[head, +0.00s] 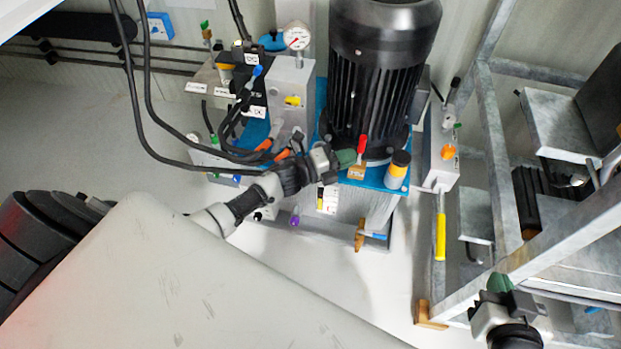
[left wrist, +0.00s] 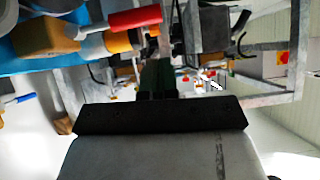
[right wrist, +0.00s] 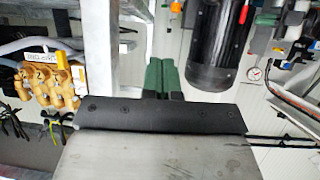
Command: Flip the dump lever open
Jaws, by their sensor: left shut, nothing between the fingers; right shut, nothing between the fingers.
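A red-handled lever (head: 362,145) stands roughly upright on a brass block (head: 357,173) at the front of the blue pump base. No label naming the dump lever is readable. My left gripper (head: 346,157) is shut and empty, its green fingertips just left of the red handle; contact cannot be told. In the left wrist view, the red handle (left wrist: 133,20) and brass block (left wrist: 45,36) lie at the upper left, beyond the shut fingers (left wrist: 157,78). My right gripper (head: 499,283) is shut and empty, low at the right by the metal frame; its fingers also show in the right wrist view (right wrist: 162,77).
A black motor (head: 380,75) stands behind the lever. A yellow-handled lever (head: 440,235) hangs further right. Black hoses (head: 150,125) loop at the left. A galvanized frame (head: 492,150) fills the right side.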

